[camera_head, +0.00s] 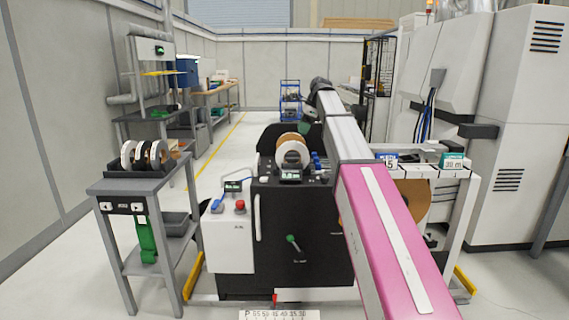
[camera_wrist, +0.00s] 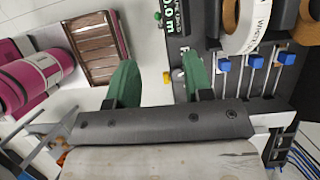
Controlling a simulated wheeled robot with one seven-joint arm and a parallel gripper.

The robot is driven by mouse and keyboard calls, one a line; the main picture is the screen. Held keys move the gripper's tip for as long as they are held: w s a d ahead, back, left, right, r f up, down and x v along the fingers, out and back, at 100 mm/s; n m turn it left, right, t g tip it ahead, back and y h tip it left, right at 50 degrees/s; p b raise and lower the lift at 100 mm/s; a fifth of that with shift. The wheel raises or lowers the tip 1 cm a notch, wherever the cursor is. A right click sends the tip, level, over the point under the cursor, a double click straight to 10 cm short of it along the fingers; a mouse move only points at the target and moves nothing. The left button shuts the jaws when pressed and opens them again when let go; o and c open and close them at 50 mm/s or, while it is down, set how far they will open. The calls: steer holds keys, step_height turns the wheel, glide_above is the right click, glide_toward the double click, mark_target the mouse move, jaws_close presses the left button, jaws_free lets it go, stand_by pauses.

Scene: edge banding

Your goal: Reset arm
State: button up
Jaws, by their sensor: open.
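My gripper (camera_wrist: 158,82) shows in the wrist view with its two green fingers spread apart and nothing between them. Its fingertips point toward the black edge-banding machine (camera_wrist: 208,55), close to its edge, and I cannot tell the exact height. In the head view my arm reaches forward from the lower right over the machine's right side (camera_head: 300,225); my gripper is not clear there. A white-faced edge-band roll (camera_head: 291,153) sits on top of the machine, and it shows in the wrist view (camera_wrist: 246,25) beside a brown roll (camera_wrist: 308,27).
Blue clamps (camera_wrist: 254,62) on rods stand right of the fingers. A grey cart (camera_head: 135,187) with several rolls stands left. A control box (camera_head: 230,235) with a red button adjoins the machine. White cabinets (camera_head: 515,130) stand right. The left aisle floor is clear.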

steer(key=s+d+f+n+h, duration=0.1)
steer(key=s+d+f+n, duration=0.2)
steer(key=f, duration=0.7)
steer(key=s+d+f+n, duration=0.1)
steer(key=s+f+n, duration=0.2)
steer(key=s+f, duration=0.5)
steer(key=s+d+f+n+h, duration=0.1)
steer(key=s+d+f+n, duration=0.1)
steer(key=f, duration=1.1)
steer(key=s+d+f+n+h, duration=0.1)
steer(key=s+d+f+n, duration=0.1)
steer(key=s+f+n, duration=0.3)
steer(key=s+d+f+n+h, duration=0.1)
steer(key=s+d+f+n, duration=0.2)
steer(key=s+f, duration=0.9)
steer(key=shift+s+d+n+h, duration=0.25)
steer(key=shift+s+n+h, duration=0.05)
steer(key=shift+s+n, duration=0.7)
steer(key=shift+f, duration=0.1)
